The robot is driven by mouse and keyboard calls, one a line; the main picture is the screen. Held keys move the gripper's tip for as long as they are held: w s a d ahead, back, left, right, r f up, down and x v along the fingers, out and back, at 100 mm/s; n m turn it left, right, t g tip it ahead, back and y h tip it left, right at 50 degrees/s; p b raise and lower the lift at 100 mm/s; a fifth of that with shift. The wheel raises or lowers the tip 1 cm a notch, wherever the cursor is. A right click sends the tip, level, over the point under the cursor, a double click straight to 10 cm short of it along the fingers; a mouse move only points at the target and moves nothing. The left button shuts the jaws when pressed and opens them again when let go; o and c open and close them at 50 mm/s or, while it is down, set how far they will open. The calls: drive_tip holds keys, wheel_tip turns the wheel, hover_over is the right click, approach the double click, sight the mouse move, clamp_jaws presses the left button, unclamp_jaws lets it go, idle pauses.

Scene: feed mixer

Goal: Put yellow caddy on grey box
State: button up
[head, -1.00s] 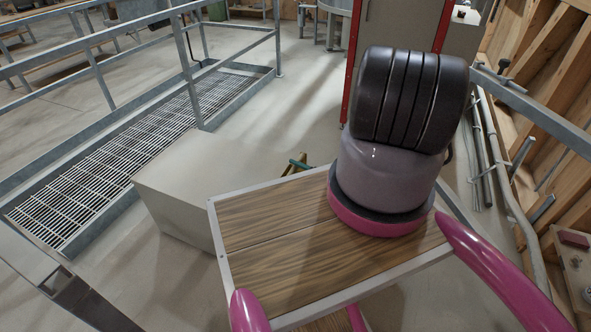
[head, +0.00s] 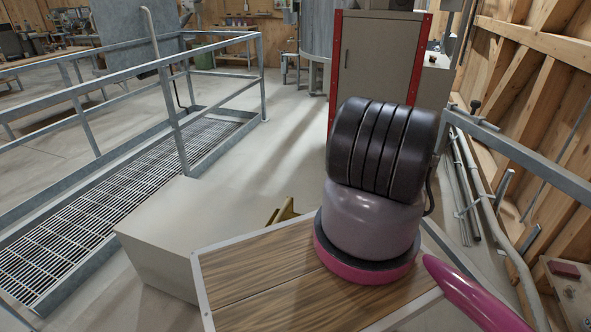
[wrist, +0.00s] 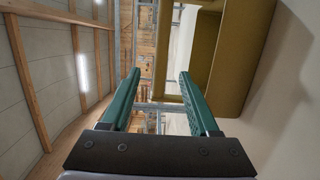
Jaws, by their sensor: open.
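The grey box (head: 165,235) stands on the floor in the head view, left of my body, with a flat, bare-looking top. A small olive-yellow piece, which looks like part of the yellow caddy (head: 285,211), shows just past the box's right side, mostly hidden behind my body and arm. In the wrist view the caddy (wrist: 236,65) is large at the upper right, with a hollow inside and a narrow panel reaching left. My gripper (wrist: 159,78) has two green fingers spread apart and empty. The panel lies ahead of the gap, near the right fingertip; I cannot tell whether they touch.
A metal railing (head: 215,73) and floor grating (head: 90,220) lie to the left. A grey cabinet (head: 379,70) with red edges stands at the back. Pipes and a wooden stud wall (head: 540,90) line the right. The floor between the railing and cabinet is clear.

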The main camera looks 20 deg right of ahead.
drive_tip(key=w+r+n+g+y, duration=0.2)
drive_tip(key=w+r+n+g, duration=0.4)
drive_tip(key=r, duration=0.5)
drive_tip(key=w+r+n+g+y, duration=0.2)
drive_tip(key=w+r+n, duration=0.1)
drive_tip(key=r+n, duration=0.65)
drive_tip(key=a+r+n+g+h, duration=0.1)
drive_tip(key=a+r+n+g, duration=0.3)
drive_tip(key=r, duration=0.8)
drive_tip(key=a+r+n+g+h, duration=0.15)
drive_tip(key=r+n, duration=0.35)
drive_tip(key=r, duration=0.7)
drive_tip(key=s+a+r+n+h, duration=0.35)
drive_tip(key=s+r+n, duration=0.2)
drive_tip(key=r, duration=0.35)
drive_tip(key=s+a+r+n+h, duration=0.2)
drive_tip(key=s+a+r+n, duration=0.3)
drive_tip(key=r, duration=0.5)
drive_tip(key=s+a+r+n+t+h, duration=0.1)
drive_tip(key=s+r+n, duration=0.3)
drive_tip(key=s, duration=0.4)
drive_tip(key=s+a+r+n+t+h, duration=0.1)
drive_tip(key=s+r+n+t, duration=0.3)
drive_tip(key=s, duration=0.4)
drive_tip(key=shift+s+r+t+h, duration=0.2)
drive_tip(key=shift+r+t+h, duration=0.2)
drive_tip(key=shift+h, duration=0.5)
